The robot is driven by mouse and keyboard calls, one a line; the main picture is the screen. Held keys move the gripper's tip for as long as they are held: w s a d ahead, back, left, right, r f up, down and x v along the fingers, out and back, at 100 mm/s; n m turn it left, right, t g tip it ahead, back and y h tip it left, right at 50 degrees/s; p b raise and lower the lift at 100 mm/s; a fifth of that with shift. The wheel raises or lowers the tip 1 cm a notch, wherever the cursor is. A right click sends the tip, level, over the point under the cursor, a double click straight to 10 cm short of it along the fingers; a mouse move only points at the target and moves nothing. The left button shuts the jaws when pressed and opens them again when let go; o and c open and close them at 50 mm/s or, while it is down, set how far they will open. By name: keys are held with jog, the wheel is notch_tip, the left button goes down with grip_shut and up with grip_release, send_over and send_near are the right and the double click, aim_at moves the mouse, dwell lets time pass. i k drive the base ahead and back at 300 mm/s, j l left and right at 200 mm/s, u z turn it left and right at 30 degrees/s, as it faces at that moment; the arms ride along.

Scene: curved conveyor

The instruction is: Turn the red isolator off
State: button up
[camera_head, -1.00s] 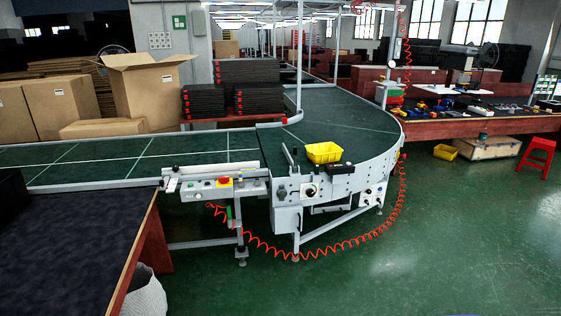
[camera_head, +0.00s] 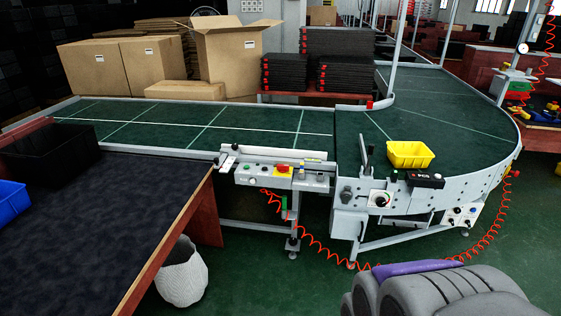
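A small red part on a yellow base (camera_head: 284,169) sits on the grey control panel (camera_head: 248,178) at the front of the straight conveyor section. It is too small to tell whether this is the isolator or how it is set. A dark rotary knob on a white plate (camera_head: 380,199) is on the front of the curved conveyor section. Another small red part (camera_head: 369,104) is by the far rail. No gripper fingers show in the view.
A dark-topped table (camera_head: 110,220) with a black bin (camera_head: 48,152) and a blue bin (camera_head: 10,205) fills the left. A white basket (camera_head: 181,274) stands beside it. A yellow tray (camera_head: 410,154) sits on the curved belt (camera_head: 440,105). A red coiled hose (camera_head: 325,252) hangs below. Green floor is open in front.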

aim_at(282, 167)
jog(key=i+z, duration=0.25)
jog(key=i+l+z, duration=0.1)
jog(key=z, duration=0.2)
jog(key=i+l+u, duration=0.1)
jog(key=i, duration=1.7)
jog(key=i+u, duration=0.3)
jog(key=i+l+u, duration=0.1)
jog(key=u, duration=0.25)
